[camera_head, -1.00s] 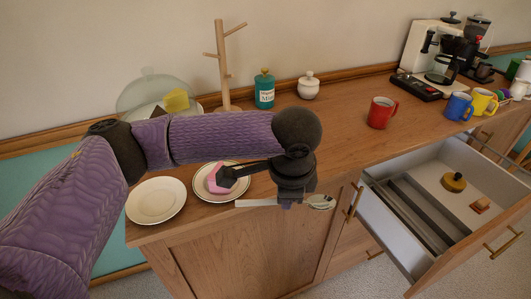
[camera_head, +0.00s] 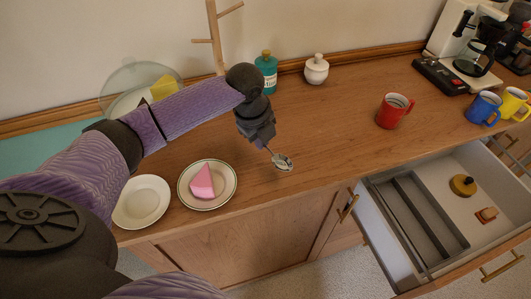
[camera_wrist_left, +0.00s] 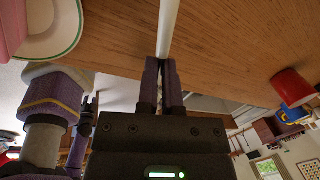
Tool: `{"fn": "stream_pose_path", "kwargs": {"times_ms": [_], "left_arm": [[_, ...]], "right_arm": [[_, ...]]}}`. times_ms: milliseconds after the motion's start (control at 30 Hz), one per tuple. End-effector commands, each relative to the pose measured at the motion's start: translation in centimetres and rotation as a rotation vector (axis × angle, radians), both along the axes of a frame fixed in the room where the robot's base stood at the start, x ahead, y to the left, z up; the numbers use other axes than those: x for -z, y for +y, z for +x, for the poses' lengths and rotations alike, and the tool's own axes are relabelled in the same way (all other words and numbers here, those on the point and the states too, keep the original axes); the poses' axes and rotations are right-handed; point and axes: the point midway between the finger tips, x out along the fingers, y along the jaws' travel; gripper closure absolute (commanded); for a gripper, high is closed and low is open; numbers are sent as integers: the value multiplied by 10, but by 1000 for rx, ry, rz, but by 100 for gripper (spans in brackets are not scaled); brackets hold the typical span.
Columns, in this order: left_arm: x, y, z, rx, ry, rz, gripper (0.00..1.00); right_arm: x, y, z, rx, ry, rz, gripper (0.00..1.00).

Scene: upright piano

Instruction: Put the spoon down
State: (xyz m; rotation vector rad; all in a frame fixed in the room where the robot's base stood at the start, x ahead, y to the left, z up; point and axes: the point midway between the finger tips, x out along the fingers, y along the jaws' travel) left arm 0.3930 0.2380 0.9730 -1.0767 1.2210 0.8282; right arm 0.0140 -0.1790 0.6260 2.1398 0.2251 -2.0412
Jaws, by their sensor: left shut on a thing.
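The metal spoon (camera_head: 283,162) is over the bare wooden counter, to the right of the cake plate. Its bowl points down and right, close to the counter top; I cannot tell whether it touches. My left gripper (camera_head: 268,146) is shut on the spoon's handle. In the left wrist view the closed fingers (camera_wrist_left: 161,82) hold the pale handle (camera_wrist_left: 168,30), which runs away from them above the wood. A small dark shape that looks like my right gripper (camera_wrist_left: 89,103) shows at the left wrist view's left; its fingers are too small to read.
A plate (camera_head: 227,194) with pink cake (camera_head: 203,182) and an empty plate (camera_head: 142,203) lie left. The open drawer (camera_head: 372,222) juts out at right. The counter's middle is clear.

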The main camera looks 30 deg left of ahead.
Motion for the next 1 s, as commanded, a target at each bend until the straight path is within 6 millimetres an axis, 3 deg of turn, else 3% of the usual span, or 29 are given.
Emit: {"fn": "stream_pose_path", "kwargs": {"times_ms": [33, 267, 633, 700, 800, 1000], "left_arm": [[16, 0, -1, 0, 5, 0, 100], [62, 0, -1, -1, 3, 0, 100], [66, 0, 0, 0, 1, 1, 100], [65, 0, 0, 0, 0, 1, 78], [65, 0, 0, 0, 0, 1, 58], [65, 0, 0, 0, 1, 1, 58]], "right_arm": [[8, 0, -3, 1, 7, 0, 48], [23, 1, -6, 0, 14, 2, 48], [22, -1, -4, -3, 8, 0, 48], [21, -1, -3, -2, 7, -1, 48], [21, -1, -3, -2, 6, 0, 48], [21, -2, -3, -1, 6, -1, 48]]}}
